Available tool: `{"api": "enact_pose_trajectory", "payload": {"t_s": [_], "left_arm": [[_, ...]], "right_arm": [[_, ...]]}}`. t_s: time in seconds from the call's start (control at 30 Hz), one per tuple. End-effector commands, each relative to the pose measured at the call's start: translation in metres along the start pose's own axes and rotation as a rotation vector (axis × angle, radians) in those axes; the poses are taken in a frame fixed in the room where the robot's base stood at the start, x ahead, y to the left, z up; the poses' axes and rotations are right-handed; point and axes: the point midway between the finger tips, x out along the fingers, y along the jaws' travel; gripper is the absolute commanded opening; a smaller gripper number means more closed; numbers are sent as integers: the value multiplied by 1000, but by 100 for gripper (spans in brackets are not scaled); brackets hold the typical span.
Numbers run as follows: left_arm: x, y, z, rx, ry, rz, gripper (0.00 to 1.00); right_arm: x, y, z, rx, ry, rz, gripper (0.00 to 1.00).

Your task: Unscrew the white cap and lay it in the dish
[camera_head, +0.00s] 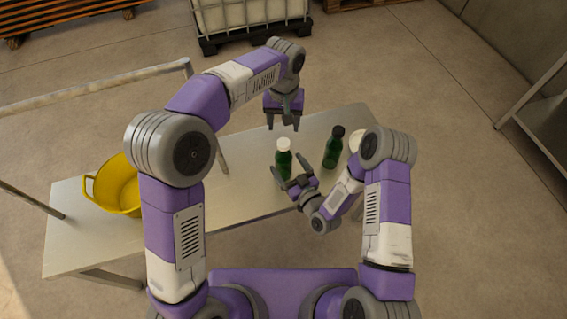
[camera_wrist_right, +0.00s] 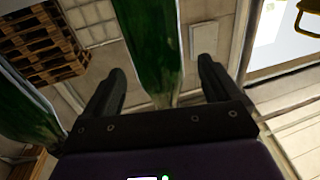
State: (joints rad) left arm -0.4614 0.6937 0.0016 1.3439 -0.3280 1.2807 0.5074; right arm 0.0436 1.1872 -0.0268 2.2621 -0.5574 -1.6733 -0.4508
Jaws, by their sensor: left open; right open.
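A green bottle (camera_head: 284,165) with a white cap (camera_head: 284,144) stands upright on the table. My left gripper (camera_head: 283,128) is open and empty, above and slightly behind the white cap, fingers pointing down. My right gripper (camera_head: 290,170) is open, low at the bottle, with its fingers on either side. In the right wrist view the green bottle (camera_wrist_right: 155,45) lies between the open fingers (camera_wrist_right: 160,75), with a gap visible on each side; its cap is out of that view. A round white thing, perhaps the dish (camera_head: 355,138), is mostly hidden behind my right arm.
A second green bottle (camera_head: 332,152) with a black cap stands to the right; a green shape at the left of the right wrist view (camera_wrist_right: 25,110) is probably this bottle. A yellow bucket (camera_head: 124,192) is on the table's left. The table (camera_head: 235,185) is bare between bucket and bottles.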

Motion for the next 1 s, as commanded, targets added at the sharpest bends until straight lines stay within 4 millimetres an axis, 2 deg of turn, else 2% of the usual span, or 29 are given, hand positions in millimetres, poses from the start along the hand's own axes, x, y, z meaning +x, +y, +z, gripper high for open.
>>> {"api": "enact_pose_trajectory", "payload": {"t_s": [0.1,0.23,0.6,1.0], "left_arm": [[0,0,0,0,-1,0,60],[1,0,0,0,-1,0,60],[1,0,0,1,-1,1,60],[1,0,0,1,-1,1,60]], "right_arm": [[18,0,0,0,2,0,90],[30,0,0,0,0,0,90],[36,0,0,3,-2,1,90],[36,0,0,2,-2,1,29]]}}
